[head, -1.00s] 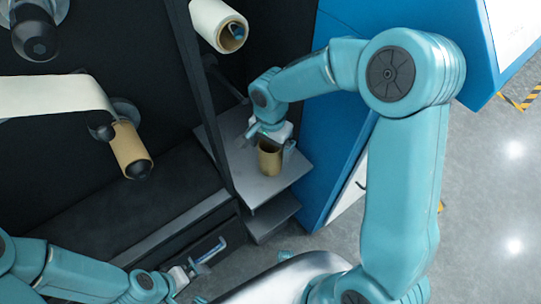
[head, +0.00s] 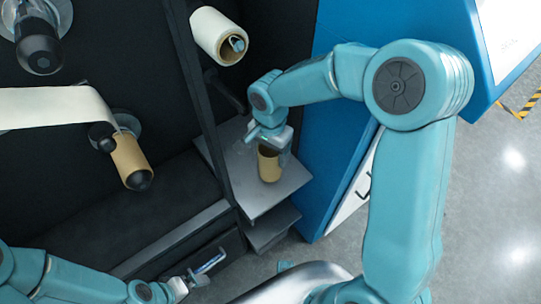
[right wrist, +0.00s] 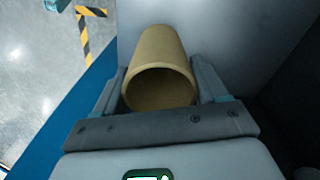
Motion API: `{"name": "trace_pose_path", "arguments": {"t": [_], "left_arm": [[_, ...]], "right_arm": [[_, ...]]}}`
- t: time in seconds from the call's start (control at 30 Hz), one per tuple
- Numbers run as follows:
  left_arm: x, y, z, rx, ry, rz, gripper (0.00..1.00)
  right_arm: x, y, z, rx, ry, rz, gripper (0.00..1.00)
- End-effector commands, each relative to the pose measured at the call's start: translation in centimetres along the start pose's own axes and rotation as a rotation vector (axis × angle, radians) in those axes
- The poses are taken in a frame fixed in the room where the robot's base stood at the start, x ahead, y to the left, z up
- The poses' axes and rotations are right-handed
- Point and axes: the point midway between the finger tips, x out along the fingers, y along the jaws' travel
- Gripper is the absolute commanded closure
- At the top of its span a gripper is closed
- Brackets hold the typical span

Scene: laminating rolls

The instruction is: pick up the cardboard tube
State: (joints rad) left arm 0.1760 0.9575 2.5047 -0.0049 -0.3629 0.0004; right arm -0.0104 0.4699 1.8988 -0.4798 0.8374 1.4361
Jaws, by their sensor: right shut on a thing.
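The cardboard tube (head: 269,166) is short, brown and hollow. It stands upright at the metal shelf in the head view; I cannot tell whether its base still touches the shelf. In the right wrist view the tube (right wrist: 160,52) lies between the two fingers, its open end facing the camera. My right gripper (head: 272,146) comes down over the tube's top and is shut on it, hiding part of its rim; the right wrist view shows the gripper (right wrist: 160,88) with a finger on each side. My left gripper (head: 188,282) is low in the head view, away from the tube.
The metal shelf (head: 248,190) sits beside a dark machine frame and a blue panel (head: 335,150). A white roll (head: 215,33) hangs above it. A brown roll core (head: 131,158) sticks out at the left. Grey floor (head: 500,200) is open at the right.

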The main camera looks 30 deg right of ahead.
Motion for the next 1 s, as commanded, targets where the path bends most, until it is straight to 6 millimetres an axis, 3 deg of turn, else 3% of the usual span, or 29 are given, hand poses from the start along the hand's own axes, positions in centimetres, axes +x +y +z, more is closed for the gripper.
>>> {"name": "trace_pose_path", "arguments": {"t": [0.3, 0.5, 0.7, 1.0], "left_arm": [[-1.6, 0.6, 0.0, 0.0, 0.0, 0.0, 0.0], [-2.2, 0.8, 0.0, 0.0, 0.0, 0.0, 0.0], [-2.6, 0.9, 0.1, 0.0, 0.0, 0.0, 0.0], [-2.6, 0.9, 0.1, 0.0, 0.0, 0.0, 0.0]], "right_arm": [[-8.7, -0.1, -0.1, 0.001, 0.003, -0.006, 0.58], [-13.0, 0.0, 0.0, 0.0, 0.001, -0.004, 0.58], [-15.1, 0.0, 0.0, 0.001, 0.001, -0.002, 0.58], [-15.4, 0.0, 0.0, 0.0, 0.0, -0.001, 0.58]]}}
